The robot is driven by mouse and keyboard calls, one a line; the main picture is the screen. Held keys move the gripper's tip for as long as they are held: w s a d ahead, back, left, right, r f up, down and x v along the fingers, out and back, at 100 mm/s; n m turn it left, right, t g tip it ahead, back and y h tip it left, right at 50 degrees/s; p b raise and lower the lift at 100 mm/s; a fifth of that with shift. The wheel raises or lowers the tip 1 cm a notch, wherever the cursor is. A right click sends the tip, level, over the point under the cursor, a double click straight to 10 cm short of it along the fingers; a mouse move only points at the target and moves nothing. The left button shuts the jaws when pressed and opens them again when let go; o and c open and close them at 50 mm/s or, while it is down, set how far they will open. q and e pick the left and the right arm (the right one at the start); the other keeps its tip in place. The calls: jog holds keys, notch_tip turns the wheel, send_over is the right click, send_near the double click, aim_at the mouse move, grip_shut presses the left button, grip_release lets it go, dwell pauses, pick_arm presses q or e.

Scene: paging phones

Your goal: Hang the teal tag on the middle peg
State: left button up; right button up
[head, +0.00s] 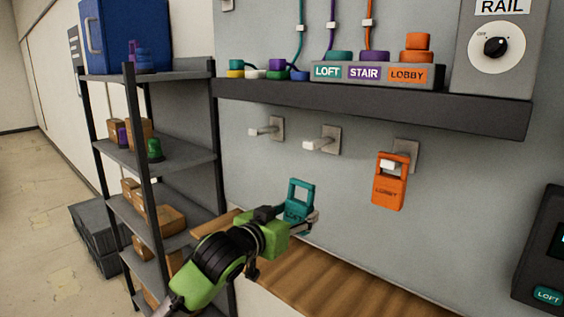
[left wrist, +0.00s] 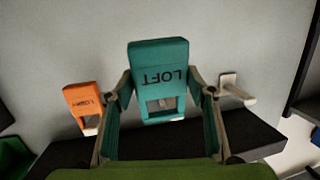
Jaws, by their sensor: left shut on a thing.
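The teal tag (head: 292,207), labelled LOFT, has a square opening at its top. My left gripper (head: 301,222) is shut on it and holds it upright in front of the wall, below the middle peg (head: 318,144) and apart from it. In the left wrist view the teal tag (left wrist: 158,58) appears upside down between the two fingers, and a small pale shape, perhaps the middle peg, shows through its opening. The left peg (head: 262,131) is bare. An orange tag (head: 388,190), labelled LOBBY, hangs on the right peg (head: 393,162). My right gripper is not in view.
A dark ledge (head: 370,104) above the pegs carries a LOFT, STAIR and LOBBY panel (head: 377,84) with cables. A wooden surface (head: 335,290) lies below. A grey shelf rack (head: 180,150) with boxes stands at left. The wall around the middle peg is clear.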

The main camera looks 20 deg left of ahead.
pick_arm(q)
jog(key=w+a+r+p, duration=0.15)
jog(key=a+r, duration=0.25)
jog(key=r, duration=0.6)
jog(key=d+x, duration=0.1)
jog(key=x, duration=0.9)
jog(key=shift+d, duration=0.45)
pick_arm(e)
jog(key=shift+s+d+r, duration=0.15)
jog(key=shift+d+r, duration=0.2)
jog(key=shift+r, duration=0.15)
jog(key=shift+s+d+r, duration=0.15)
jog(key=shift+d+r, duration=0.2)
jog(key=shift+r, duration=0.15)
pick_arm(q)
jog(key=shift+w+f, duration=0.15)
jog(key=o, duration=1.3)
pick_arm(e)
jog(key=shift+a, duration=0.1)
